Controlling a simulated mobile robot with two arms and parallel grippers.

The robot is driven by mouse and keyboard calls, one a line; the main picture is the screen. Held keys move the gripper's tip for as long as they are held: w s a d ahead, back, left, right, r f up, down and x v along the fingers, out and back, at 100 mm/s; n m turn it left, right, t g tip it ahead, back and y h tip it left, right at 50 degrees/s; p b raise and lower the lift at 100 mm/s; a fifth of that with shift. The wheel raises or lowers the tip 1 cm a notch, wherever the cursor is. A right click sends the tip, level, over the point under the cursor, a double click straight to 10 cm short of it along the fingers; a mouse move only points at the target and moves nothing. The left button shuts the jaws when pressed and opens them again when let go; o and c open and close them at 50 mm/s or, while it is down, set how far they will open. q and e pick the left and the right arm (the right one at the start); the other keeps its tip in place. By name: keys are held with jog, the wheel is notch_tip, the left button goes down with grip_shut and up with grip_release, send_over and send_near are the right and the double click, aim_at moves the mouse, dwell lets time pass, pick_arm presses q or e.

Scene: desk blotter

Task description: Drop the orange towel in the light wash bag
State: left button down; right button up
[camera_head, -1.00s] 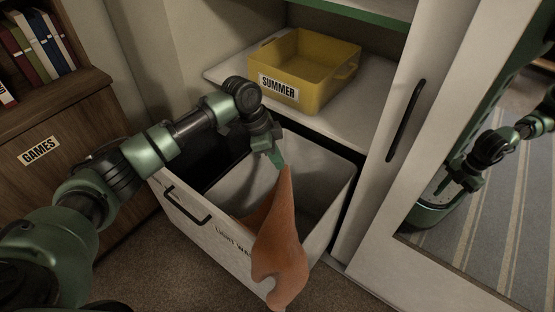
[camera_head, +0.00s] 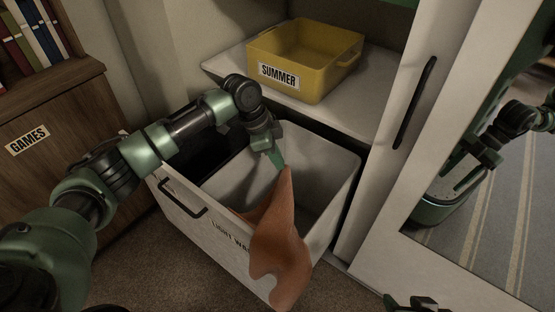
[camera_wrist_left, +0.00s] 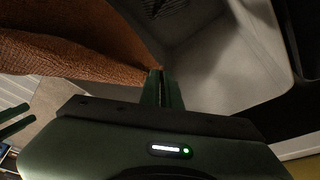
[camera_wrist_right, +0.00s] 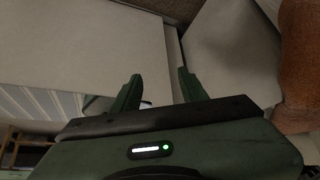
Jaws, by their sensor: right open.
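An orange towel (camera_head: 276,250) hangs from my left gripper (camera_head: 281,164) and drapes over the front wall of a pale drawer-like bag (camera_head: 223,231) lettered "LIGHT WA…", the rest of the label covered by the towel. The left gripper is shut on the towel's top, above the bag's opening. The towel also shows in the left wrist view (camera_wrist_left: 75,55), pinched at the fingertips (camera_wrist_left: 162,78). My right gripper (camera_wrist_right: 155,84) is open and empty in the right wrist view, with the towel (camera_wrist_right: 300,65) off to its right. Part of the right gripper shows at the head view's bottom edge.
A yellow bin (camera_head: 303,60) labelled "SUMMER" sits on the shelf above. A mirrored door (camera_head: 440,215) stands at the right, a wooden cabinet (camera_head: 45,165) labelled "GAMES" at the left. Brown carpet (camera_head: 160,270) is clear in front.

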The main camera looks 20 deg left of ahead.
pick_arm(q)
jog(key=shift+f, duration=0.2)
pick_arm(e)
jog(key=shift+w+a+r+t, duration=0.1)
jog(key=shift+w+a+t, duration=0.1)
jog(key=shift+w, duration=0.2)
jog(key=shift+w+a+r+t, duration=0.1)
jog(key=shift+w+t, duration=0.1)
jog(key=shift+w, duration=0.15)
pick_arm(q)
jog(key=shift+c, duration=1.4)
grip_release()
pick_arm(e)
jog(key=shift+s+d, duration=0.1)
